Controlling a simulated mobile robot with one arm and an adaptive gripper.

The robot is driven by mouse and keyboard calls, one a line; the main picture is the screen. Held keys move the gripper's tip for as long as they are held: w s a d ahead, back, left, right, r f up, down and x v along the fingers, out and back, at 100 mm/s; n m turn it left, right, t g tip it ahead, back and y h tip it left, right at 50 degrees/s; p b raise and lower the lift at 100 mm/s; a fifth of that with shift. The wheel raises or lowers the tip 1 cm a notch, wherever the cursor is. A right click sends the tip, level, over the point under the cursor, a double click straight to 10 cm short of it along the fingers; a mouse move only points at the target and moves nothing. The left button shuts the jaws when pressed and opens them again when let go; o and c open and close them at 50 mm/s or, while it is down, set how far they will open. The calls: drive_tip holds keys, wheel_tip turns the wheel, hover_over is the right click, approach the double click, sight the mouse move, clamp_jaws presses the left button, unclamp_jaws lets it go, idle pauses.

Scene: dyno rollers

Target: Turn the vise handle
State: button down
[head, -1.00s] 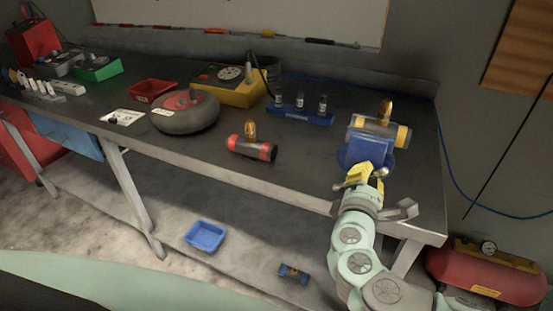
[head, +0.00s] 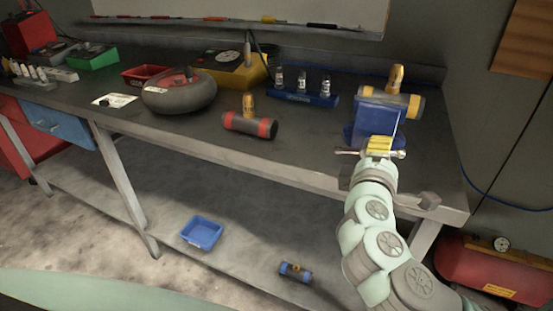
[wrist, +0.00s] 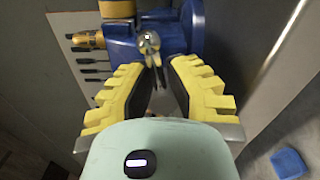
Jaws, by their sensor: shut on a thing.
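The blue vise (head: 377,122) is at the right front edge of the workbench, with a yellow-banded pipe piece (head: 400,102) in its top. Its metal handle (head: 345,152) runs roughly level across the vise's front, with ends showing on both sides of my gripper (head: 379,146). My gripper's yellow fingers are shut on the handle's middle. In the wrist view, the handle's rounded end (wrist: 148,42) stands out beyond the fingers, in front of the blue vise body (wrist: 191,30); the grasp itself is partly hidden between the fingers.
A blue tray (head: 201,233) lies on the lower shelf. A red tank (head: 500,270) is at the lower right.

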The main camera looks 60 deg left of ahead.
drive_tip(key=shift+s+f, duration=0.1)
idle(0.3)
drive_tip(key=c, duration=1.1)
unclamp_jaws()
drive_tip(key=shift+s+a, duration=0.1)
drive_tip(key=shift+a, duration=0.1)
drive_tip(key=o, duration=0.4)
drive_tip(key=shift+d, duration=0.1)
drive_tip(key=shift+c, duration=0.2)
